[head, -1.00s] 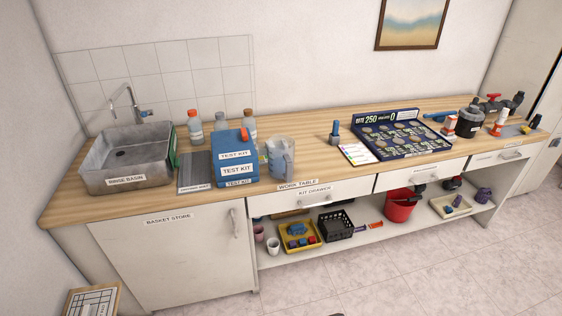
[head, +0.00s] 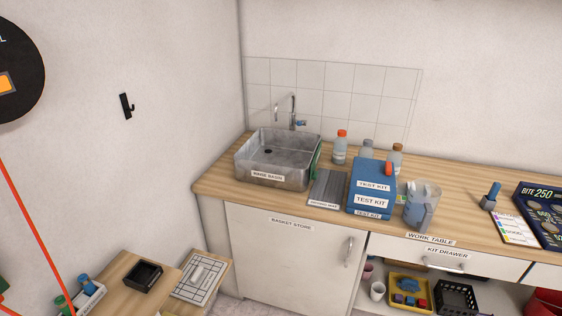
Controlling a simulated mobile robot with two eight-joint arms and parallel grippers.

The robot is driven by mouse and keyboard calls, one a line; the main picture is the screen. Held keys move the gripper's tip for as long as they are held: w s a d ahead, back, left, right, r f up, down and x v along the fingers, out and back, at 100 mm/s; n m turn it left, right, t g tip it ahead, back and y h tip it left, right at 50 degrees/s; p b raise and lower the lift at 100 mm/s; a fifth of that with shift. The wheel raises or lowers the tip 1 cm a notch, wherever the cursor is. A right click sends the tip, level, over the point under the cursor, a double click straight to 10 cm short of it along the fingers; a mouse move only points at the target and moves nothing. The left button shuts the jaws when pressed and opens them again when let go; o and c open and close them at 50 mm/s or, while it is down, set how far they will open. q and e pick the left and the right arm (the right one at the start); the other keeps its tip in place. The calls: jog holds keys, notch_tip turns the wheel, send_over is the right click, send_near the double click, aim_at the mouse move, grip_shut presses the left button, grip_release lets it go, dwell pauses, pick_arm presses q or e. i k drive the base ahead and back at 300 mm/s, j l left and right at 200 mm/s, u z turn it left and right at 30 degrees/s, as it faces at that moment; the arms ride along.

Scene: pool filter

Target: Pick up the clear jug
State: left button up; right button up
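The clear jug (head: 421,207) stands upright on the wooden work table, just right of the blue test kit box (head: 371,187). It is see-through with some bluish-grey patches showing on or through it. Its handle side cannot be made out clearly. Neither of my grippers shows in the head view.
A metal rinse basin (head: 277,160) with a tap sits at the left of the counter (head: 222,185). Several bottles (head: 340,147) stand behind the test kit. A blue-handled tool (head: 491,196) and a game board (head: 544,212) are to the right. A low wooden table (head: 120,272) stands at the lower left.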

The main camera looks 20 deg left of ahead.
aim_at(422, 209)
jog(key=i+j, duration=0.1)
jog(key=i, duration=0.3)
jog(key=i+j+z, duration=0.1)
jog(key=i, duration=0.3)
jog(key=i+j, duration=0.15)
jog(key=i, duration=0.3)
